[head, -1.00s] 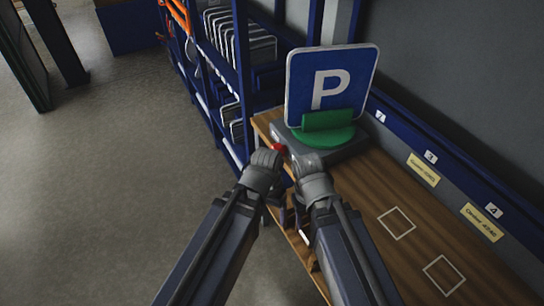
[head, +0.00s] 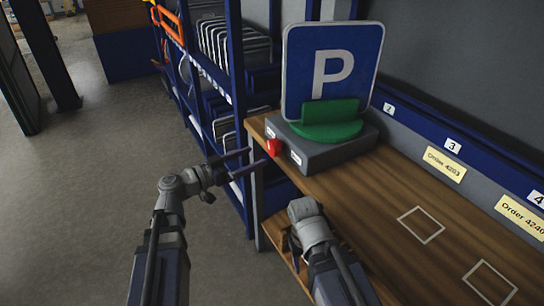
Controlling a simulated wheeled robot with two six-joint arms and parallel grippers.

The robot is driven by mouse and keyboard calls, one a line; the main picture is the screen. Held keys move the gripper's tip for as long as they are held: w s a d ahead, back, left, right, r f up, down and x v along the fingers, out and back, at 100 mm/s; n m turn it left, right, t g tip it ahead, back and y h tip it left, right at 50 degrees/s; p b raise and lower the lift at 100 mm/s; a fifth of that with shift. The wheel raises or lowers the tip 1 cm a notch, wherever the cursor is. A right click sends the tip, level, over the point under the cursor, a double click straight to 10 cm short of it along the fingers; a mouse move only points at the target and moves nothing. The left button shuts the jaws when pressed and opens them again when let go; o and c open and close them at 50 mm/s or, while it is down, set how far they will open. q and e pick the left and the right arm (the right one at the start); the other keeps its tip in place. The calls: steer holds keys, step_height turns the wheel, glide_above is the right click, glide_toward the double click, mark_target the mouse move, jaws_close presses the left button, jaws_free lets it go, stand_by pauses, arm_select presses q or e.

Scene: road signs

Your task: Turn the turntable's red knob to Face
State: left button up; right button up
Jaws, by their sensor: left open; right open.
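The turntable (head: 325,152) is a grey box on the wooden bench, with a green round plate (head: 327,131) on top. A blue parking sign (head: 332,73) with a white P stands upright in the green holder. The red knob (head: 273,147) is on the box's front side, between small white labels too small to read. My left gripper (head: 251,162) is open and empty, its fingers pointing right, just left of the knob and apart from it. My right gripper (head: 291,246) is below and in front of the bench edge, its fingers mostly hidden behind its wrist.
The wooden bench (head: 375,205) has white square outlines and is clear right of the turntable. A blue rack (head: 229,97) with sign blanks stands behind left. Open floor (head: 90,190) lies at left.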

mark_target(270, 148)
arm_select(q)
steer(key=shift+x, duration=3.85)
steer(key=shift+w+a+r, duration=0.1)
steer(key=shift+c, duration=0.2)
steer(key=c, duration=1.3)
steer(key=n, duration=0.3)
steer(key=shift+a+p, duration=0.1)
steer(key=shift+p, duration=0.2)
steer(key=shift+w+n, duration=0.1)
steer(key=shift+n, duration=1.7)
